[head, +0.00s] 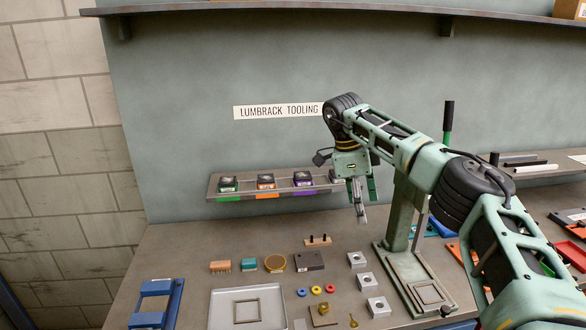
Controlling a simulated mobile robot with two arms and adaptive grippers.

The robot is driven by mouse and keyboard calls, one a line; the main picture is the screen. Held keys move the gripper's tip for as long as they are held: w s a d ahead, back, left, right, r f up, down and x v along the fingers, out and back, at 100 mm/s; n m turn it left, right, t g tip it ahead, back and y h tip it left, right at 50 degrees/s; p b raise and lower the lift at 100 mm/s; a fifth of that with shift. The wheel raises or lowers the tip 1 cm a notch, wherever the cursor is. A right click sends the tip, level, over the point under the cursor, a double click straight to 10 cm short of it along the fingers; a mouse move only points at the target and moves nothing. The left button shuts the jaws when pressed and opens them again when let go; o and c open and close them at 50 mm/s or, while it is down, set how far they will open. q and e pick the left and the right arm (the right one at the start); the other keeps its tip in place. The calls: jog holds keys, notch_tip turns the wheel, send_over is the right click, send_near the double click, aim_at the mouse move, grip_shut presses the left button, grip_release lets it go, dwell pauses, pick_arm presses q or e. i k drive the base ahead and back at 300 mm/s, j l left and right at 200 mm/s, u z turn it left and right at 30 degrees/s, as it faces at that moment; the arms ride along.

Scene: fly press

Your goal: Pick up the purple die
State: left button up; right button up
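The purple die (303,184) sits on a narrow wall rack (258,196). It is a dark block with a purple label below it on the rack's front edge. A green-marked die (228,184) and an orange-marked die (266,182) stand to its left on the same rack. Another die (336,177) at the right end is partly hidden by my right gripper. My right gripper (362,214) points down to the right of the purple die, apart from it. Its fingers are seen at an angle, and their opening is unclear. My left gripper is out of view.
The fly press (405,215) stands right of the gripper, with a dark-handled lever (448,120) rising behind my arm. The bench below holds a grey tray (222,312), brushes, coloured rings (316,290) and several metal blocks (367,281). A blue stand (156,300) is at left.

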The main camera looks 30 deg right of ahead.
aim_at(302, 178)
jog(key=i, duration=1.25)
